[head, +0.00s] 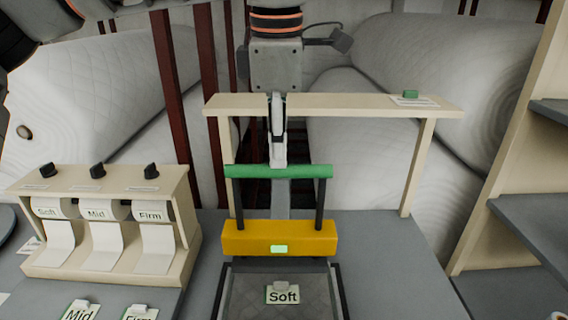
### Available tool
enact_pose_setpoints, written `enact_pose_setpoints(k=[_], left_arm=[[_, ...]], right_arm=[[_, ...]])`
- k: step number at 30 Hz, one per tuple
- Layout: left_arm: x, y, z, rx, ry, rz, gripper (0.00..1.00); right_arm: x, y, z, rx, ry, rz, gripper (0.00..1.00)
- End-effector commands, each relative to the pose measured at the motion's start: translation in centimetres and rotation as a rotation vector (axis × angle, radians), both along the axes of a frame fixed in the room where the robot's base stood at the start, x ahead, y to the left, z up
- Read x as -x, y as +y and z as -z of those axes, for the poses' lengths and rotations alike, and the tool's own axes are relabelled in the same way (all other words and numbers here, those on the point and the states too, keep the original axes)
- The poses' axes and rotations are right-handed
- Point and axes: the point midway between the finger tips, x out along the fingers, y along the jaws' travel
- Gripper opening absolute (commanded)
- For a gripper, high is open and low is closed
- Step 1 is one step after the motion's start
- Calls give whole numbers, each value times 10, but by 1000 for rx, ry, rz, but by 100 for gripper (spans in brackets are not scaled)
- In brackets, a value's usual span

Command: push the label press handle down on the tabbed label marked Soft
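The label press has a green handle bar (245,171) on two dark posts above a yellow press head (250,240) with a small lit panel. My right gripper is not in view.
A label dispenser (105,225) with Soft, Mid and Firm rolls is at left. Mid (80,312) and Firm (140,313) labels lie before it. Shelves (520,230) stand at right.

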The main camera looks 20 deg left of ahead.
Motion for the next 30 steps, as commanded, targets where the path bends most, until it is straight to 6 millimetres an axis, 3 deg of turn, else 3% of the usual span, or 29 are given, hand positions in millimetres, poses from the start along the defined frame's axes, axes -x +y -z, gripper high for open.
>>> enact_pose_setpoints(k=[7, 22, 30], left_arm=[[0, 0, -4, 1, -1, -1, 18], [0, 0, -49, 0, -2, -1, 18], [0, 0, -60, 0, 0, 0, 18]], right_arm=[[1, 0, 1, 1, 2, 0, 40], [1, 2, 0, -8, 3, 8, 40], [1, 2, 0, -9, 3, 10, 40]])
